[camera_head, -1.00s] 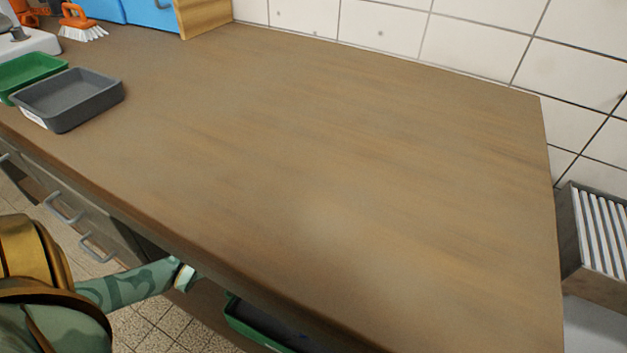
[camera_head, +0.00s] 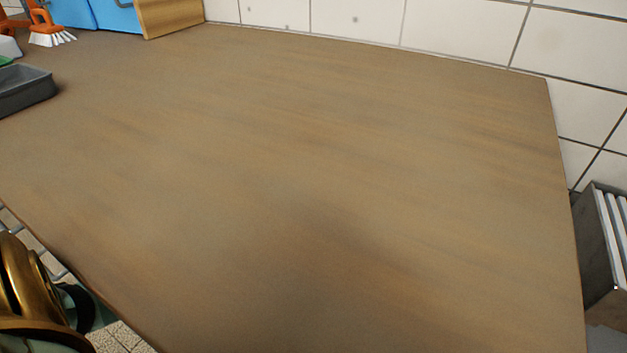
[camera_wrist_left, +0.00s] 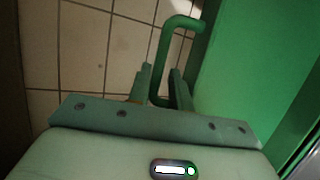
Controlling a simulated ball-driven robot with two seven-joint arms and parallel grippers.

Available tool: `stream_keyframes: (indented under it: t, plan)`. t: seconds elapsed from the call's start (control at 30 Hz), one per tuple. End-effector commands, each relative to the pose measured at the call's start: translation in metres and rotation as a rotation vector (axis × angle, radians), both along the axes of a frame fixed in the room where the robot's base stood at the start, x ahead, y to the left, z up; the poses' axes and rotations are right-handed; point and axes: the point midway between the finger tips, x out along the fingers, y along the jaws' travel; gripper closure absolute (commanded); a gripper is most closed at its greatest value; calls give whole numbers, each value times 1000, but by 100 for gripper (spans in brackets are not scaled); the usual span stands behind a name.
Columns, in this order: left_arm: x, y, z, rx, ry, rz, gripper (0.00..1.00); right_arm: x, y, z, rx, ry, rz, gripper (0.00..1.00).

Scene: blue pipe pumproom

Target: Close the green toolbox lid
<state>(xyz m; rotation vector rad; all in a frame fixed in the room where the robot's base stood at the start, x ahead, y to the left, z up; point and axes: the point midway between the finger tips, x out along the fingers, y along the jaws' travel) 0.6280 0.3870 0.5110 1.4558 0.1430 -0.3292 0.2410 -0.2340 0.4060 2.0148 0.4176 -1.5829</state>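In the left wrist view, a large green panel (camera_wrist_left: 250,70) fills the right side, with a bent green bar handle (camera_wrist_left: 163,50) standing out from it. It looks like part of the green toolbox, but I cannot tell whether it is the lid. My left gripper (camera_wrist_left: 161,80) has its two fingers on either side of the handle, close against it, and appears shut on it. In the head view the toolbox is hidden below the counter, and neither gripper shows.
A brown counter (camera_head: 300,160) spans the head view, its top mostly clear. A grey tray (camera_head: 24,88), an orange brush (camera_head: 48,25) and a blue box (camera_head: 95,14) stand at the left. A slatted metal unit (camera_head: 605,245) is at the right. Tiled floor (camera_wrist_left: 90,45) shows in the wrist view.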

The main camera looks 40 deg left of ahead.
Motion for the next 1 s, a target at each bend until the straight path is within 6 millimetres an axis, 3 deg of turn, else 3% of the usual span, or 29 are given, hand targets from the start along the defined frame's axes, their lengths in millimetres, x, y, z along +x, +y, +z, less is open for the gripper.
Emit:
stream_keyframes:
  t: [0.4,0.43,0.5,0.87,1.0]
  plan:
    - [10,-2,-3,-1,3,-1,81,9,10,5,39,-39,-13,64]
    - [10,-2,-3,-1,3,-1,83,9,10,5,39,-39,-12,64]
    - [9,-2,-4,-1,3,-1,100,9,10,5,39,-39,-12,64]
    - [3,-9,-2,-1,-12,2,100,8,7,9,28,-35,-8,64]
    - [-9,-24,3,7,-56,4,100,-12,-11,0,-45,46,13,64]
